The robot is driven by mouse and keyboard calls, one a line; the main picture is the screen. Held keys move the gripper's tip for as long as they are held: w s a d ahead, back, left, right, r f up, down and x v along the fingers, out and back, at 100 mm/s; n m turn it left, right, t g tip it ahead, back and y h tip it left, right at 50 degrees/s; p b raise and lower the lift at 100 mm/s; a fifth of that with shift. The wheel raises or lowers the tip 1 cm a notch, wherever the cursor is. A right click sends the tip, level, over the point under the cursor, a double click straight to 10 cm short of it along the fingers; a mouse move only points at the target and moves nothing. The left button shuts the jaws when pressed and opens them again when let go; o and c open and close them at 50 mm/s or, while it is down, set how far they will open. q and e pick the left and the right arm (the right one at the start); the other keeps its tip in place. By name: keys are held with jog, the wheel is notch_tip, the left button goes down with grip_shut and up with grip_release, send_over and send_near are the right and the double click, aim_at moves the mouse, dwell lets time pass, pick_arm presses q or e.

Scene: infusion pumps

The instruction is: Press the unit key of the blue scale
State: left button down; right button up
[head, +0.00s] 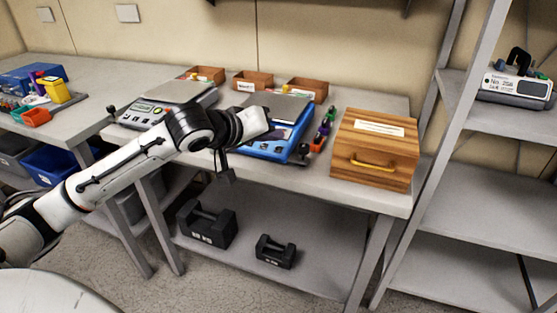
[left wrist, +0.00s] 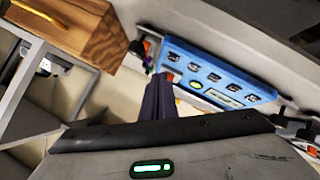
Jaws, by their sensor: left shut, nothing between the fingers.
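The blue scale (head: 268,149) stands on the bench with a grey pan, partly hidden behind my left gripper (head: 258,122). In the left wrist view the blue scale's front panel (left wrist: 205,75) shows a row of several dark keys and a small display (left wrist: 222,98). The key labels are too small to read, so I cannot tell which is the unit key. My left gripper's dark fingers (left wrist: 160,85) are shut and empty, close to the panel's left end in that view. I cannot tell whether they touch it. My right gripper is not in view.
A grey-white scale (head: 150,110) stands left of the blue one. A wooden box (head: 375,150) with a yellow handle is to the right, with small coloured items (head: 323,130) between. Open wooden bins (head: 253,81) line the back. Black weights (head: 207,225) sit on the lower shelf.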

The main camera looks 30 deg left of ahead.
aim_at(279, 149)
pick_arm(q)
jog(key=shift+w+f, duration=0.15)
jog(key=shift+f, duration=0.5)
dwell(0.8)
jog(key=shift+f, duration=0.15)
dwell(0.6)
jog(key=shift+w+a+f, duration=0.1)
jog(key=shift+f, duration=0.25)
